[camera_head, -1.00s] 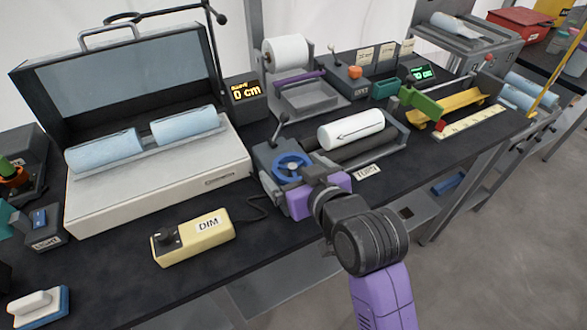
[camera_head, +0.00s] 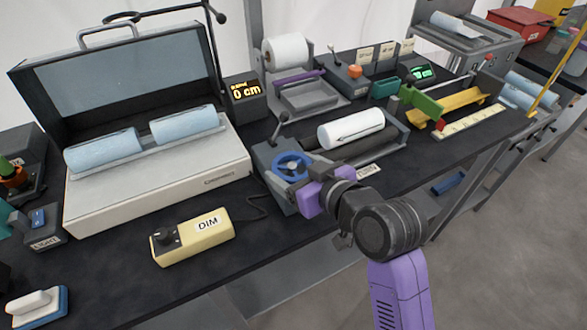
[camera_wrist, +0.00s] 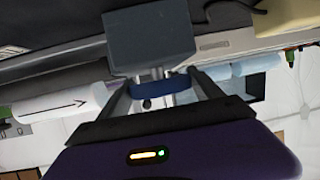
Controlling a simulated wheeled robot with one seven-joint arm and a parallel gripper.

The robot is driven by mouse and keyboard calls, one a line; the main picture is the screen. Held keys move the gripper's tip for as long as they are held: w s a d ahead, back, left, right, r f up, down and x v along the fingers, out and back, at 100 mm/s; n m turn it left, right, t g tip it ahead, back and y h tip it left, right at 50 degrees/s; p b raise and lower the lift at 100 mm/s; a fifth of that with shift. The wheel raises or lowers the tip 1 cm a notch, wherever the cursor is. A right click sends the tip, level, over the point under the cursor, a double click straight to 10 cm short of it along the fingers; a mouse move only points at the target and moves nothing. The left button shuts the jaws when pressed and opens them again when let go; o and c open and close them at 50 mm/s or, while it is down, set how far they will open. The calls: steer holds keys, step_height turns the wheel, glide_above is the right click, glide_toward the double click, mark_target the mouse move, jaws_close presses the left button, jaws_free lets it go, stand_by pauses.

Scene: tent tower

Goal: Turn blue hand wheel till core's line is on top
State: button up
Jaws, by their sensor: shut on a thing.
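The blue hand wheel (camera_head: 290,166) is on the front of a grey roller stand. My gripper (camera_head: 300,184) is at the wheel's near lower side. In the wrist view my gripper (camera_wrist: 160,89) is shut on the rim of the blue hand wheel (camera_wrist: 163,90), below a grey block. The white core (camera_head: 350,129) lies on dark rollers right of the wheel. Its dark arrow line is on the side facing the camera, below the top. The core also shows in the wrist view (camera_wrist: 60,103), with its arrow line visible. My gripper hides part of the wheel's lower rim.
A yellow DIM box (camera_head: 193,238) with a cable is left of my gripper. A pale open case (camera_head: 160,185) with two blue rolls stands behind it. A grey lever (camera_head: 279,125) rises beside the wheel. The paper label (camera_head: 368,171) is partly covered by my arm.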

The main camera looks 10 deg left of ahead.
mark_target(305, 169)
steer(key=n+g+y+b, duration=0.1)
steer(key=n, duration=0.1)
steer(key=n+g+y+b, duration=0.1)
steer(key=n+g+y, duration=0.1)
steer(key=shift+w+d+f+g, duration=0.1)
steer(key=shift+w+d+g, duration=0.1)
steer(key=shift+g, duration=0.1)
steer(key=shift+a+n+g+y+b, duration=0.1)
steer(key=shift+n+g+y+b, duration=0.5)
steer(key=shift+n+g+b, duration=0.75)
steer(key=shift+g, duration=0.25)
steer(key=o, duration=1.4)
steer(key=shift+v, duration=3.95)
